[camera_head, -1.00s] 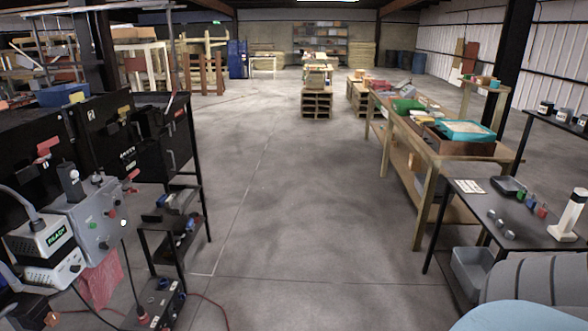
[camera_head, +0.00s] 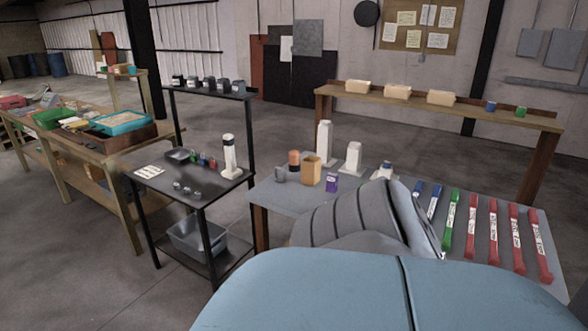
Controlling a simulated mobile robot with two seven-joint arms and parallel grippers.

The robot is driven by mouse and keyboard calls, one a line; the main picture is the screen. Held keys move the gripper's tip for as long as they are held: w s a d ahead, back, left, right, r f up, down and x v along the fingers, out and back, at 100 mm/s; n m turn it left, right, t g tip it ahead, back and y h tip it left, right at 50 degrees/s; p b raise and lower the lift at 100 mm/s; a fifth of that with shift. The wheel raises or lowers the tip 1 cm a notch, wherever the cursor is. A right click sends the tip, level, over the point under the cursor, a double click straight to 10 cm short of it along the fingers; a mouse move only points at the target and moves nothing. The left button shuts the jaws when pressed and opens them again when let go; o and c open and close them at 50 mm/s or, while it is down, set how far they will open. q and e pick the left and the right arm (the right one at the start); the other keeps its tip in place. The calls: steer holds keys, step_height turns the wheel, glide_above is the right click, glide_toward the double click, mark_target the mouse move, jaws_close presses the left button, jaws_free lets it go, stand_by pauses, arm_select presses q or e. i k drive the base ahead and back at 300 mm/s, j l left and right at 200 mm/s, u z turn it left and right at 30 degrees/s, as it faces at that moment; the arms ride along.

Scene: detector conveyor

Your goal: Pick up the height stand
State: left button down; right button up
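Upright white stands show at the right; I cannot tell which one is the height stand. One white stand with a dark band near its top (camera_head: 230,157) is upright at the right end of the small black table (camera_head: 180,190). A tall white stand (camera_head: 324,145) and a shorter white stand (camera_head: 352,159) are upright at the back of the grey table (camera_head: 276,200). Neither of my grippers is in view.
An orange-tan box (camera_head: 311,171), a purple box (camera_head: 331,183) and several red labelled bars (camera_head: 493,235) are on the grey table. A grey ribbed form hides part of that table. A grey bin (camera_head: 197,238) sits under the black table.

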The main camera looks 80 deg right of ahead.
mark_target(388, 174)
steer(key=z, duration=3.2)
steer(key=i+j+u, duration=0.15)
steer(key=i+j, duration=0.4)
steer(key=j, duration=0.2)
steer(key=i+j+u, duration=0.15)
steer(key=i+j, duration=0.45)
